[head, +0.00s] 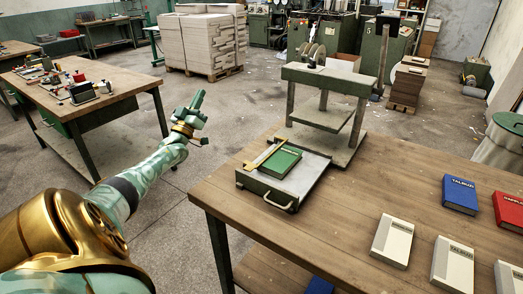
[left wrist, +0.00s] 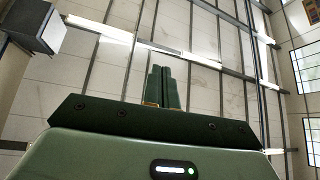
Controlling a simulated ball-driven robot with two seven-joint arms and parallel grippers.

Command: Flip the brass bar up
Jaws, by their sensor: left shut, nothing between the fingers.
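My left gripper (head: 197,99) is raised in the air to the left of the table, apart from the bar and pointing up. Its two fingers are together and empty, as the left wrist view (left wrist: 162,76) also shows against the ceiling. My right gripper is not in view.
A green press-like stand (head: 326,78) rises behind the tray. Blue (head: 460,194), red (head: 509,208) and white (head: 393,240) books lie on the table at right. A cluttered workbench (head: 115,80) stands at left. Open floor lies between it and my table.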

